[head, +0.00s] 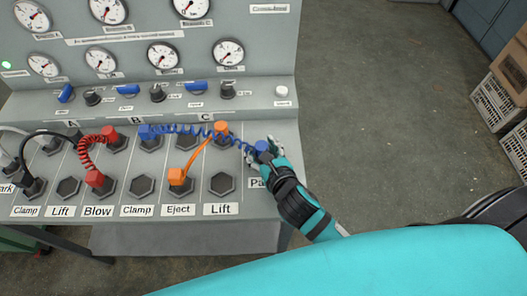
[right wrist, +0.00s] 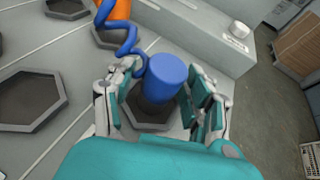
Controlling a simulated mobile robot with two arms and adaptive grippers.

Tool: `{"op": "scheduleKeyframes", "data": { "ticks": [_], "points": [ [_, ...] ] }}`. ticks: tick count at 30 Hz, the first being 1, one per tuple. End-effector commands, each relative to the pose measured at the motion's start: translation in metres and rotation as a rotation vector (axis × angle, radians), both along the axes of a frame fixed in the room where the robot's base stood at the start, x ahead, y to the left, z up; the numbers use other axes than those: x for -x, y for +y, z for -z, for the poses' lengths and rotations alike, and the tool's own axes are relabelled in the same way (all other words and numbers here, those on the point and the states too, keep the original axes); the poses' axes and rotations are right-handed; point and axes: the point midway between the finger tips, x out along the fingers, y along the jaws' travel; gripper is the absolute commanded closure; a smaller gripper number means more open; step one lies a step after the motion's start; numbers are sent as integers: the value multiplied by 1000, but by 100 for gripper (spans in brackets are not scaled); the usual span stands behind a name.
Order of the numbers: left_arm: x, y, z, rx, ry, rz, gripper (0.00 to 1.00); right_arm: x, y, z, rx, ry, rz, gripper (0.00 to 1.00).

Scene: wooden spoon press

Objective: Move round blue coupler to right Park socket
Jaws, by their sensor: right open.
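My right gripper (head: 262,151) is open, with a finger on either side of the coupler and visible gaps in the wrist view. My left gripper is not in view.
An orange hose links an orange coupler (head: 221,128) in the back row to a square one (head: 178,177) at Eject. A red hose (head: 90,150) and dark hose (head: 40,135) lie left. The Lift socket (head: 221,184) is empty. Open floor lies right of the console.

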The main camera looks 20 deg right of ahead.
Motion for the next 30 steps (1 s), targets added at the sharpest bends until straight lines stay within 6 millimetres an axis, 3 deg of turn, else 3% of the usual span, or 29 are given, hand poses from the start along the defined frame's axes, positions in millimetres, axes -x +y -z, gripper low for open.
{"op": "scheduleKeyframes", "data": {
  "ticks": [5, 18, 24, 30],
  "points": [
    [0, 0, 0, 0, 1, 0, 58, 15, -1, -6, 0, 2, -1, 47],
    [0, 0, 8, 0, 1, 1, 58, 96, -6, -39, -1, 3, 0, 47],
    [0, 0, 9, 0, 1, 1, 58, 110, -7, -47, 0, 0, 0, 47],
    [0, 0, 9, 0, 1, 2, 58, 111, -7, -48, 0, -1, 0, 47]
  ]
}}
